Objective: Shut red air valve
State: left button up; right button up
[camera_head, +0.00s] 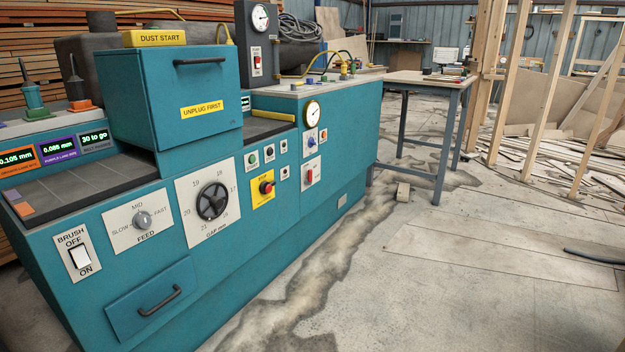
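The teal machine (270,190) fills the left and middle of the view. A small red handle or switch (310,174) sits on a white plate low on its right-hand panel, below a round gauge (312,114) and a blue knob (311,136). Several small coloured fittings (340,68) with hoses stand on the machine's right-hand top. I cannot tell which of these parts is the red air valve, nor whether it is open or shut. Neither of my grippers is in view.
A yellow plate with a red stop button (266,187) and a black handwheel (212,201) are on the machine's front. A grey-legged table (432,82) stands beyond its right end. Timber framing and loose boards lie at the right. The concrete floor (400,270) before the machine is mostly clear.

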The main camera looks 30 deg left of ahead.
aim_at(309, 181)
jog(key=i+u, duration=0.1)
jog(key=u, duration=0.7)
jog(key=i+u, duration=0.15)
jog(key=u, duration=0.25)
jog(key=l+u, duration=0.1)
jog(key=u, duration=0.3)
jog(key=i+l+u, duration=0.45)
jog(key=l, duration=0.3)
jog(key=i+l+u, duration=0.2)
jog(key=l, duration=0.25)
jog(key=i+l+u, duration=0.1)
jog(key=l+u, duration=0.15)
jog(key=l, duration=0.2)
jog(key=i+l+u, duration=0.2)
jog(key=l, duration=0.25)
jog(key=l+u, duration=0.25)
jog(key=l, duration=0.25)
